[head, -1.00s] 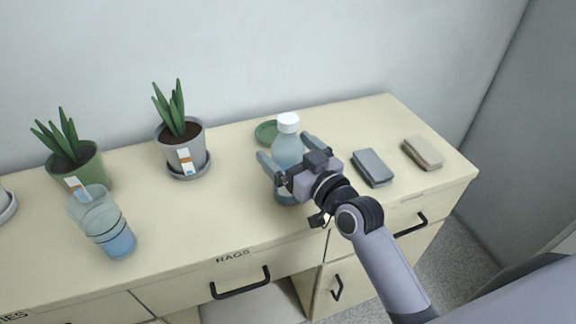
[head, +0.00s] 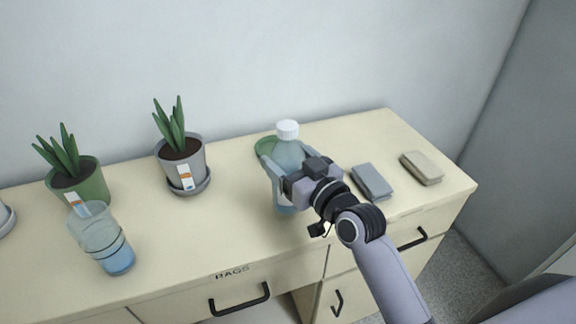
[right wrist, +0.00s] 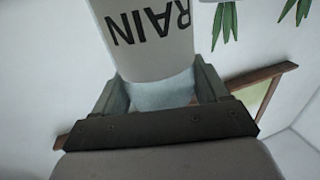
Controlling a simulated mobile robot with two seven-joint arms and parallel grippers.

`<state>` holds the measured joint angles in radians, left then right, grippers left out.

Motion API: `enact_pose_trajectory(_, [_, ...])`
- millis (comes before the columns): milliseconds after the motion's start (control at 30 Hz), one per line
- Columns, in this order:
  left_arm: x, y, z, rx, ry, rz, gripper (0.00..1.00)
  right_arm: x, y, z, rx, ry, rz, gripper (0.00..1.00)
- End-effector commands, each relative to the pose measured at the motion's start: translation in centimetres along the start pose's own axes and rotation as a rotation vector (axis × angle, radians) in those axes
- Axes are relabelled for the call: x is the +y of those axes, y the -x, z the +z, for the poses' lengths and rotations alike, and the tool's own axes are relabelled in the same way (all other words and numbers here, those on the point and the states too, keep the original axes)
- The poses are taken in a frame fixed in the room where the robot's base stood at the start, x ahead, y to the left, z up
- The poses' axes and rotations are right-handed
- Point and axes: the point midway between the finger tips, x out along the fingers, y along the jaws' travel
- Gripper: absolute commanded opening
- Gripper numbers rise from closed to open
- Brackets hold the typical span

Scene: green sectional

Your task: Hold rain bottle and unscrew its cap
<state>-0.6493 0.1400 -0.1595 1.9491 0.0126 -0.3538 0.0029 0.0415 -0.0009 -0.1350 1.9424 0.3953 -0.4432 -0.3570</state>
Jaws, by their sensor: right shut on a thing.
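The rain bottle (head: 288,153) is pale blue and see-through with a white cap (head: 287,130). It stands upright on the cabinet top, in the middle of the head view. My right gripper (head: 283,164) is shut on the bottle's body, one finger on each side, below the cap. In the right wrist view the bottle (right wrist: 150,35) shows a white label reading "RAIN", upside down, between the fingers (right wrist: 162,95). The bottle's lower part is partly hidden behind the gripper. My left gripper is not in view.
A clear container with blue liquid (head: 104,240) stands at the left front. A green pot (head: 88,187) and a grey pot (head: 184,165) hold plants. A green dish (head: 264,147) is behind the bottle. Grey (head: 371,181) and beige (head: 421,168) folded cloths lie right.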

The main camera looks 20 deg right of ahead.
Motion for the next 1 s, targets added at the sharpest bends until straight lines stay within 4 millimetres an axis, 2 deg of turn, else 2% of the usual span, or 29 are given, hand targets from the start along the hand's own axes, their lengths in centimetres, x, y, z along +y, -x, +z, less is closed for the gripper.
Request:
enact_pose_trajectory(33, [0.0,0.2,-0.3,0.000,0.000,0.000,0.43,0.0,0.0,-1.4,0.009,-0.001,0.002,0.34])
enact_pose_trajectory(167, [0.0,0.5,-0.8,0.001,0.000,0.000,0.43,0.0,0.0,-4.8,0.012,-0.001,0.002,0.34])
enact_pose_trajectory(300, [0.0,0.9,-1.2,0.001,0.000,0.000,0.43,0.0,0.0,-9.1,0.014,0.001,0.000,0.34])
enact_pose_trajectory(500, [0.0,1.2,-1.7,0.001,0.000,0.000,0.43,0.0,0.0,-14.3,0.011,0.000,0.000,0.34])
enact_pose_trajectory(700, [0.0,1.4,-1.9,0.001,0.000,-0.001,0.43,0.0,0.0,-17.1,0.006,0.000,0.000,0.34])
enact_pose_trajectory(1000, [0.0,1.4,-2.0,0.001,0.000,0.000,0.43,0.0,0.0,-18.1,0.003,-0.002,0.000,0.34])
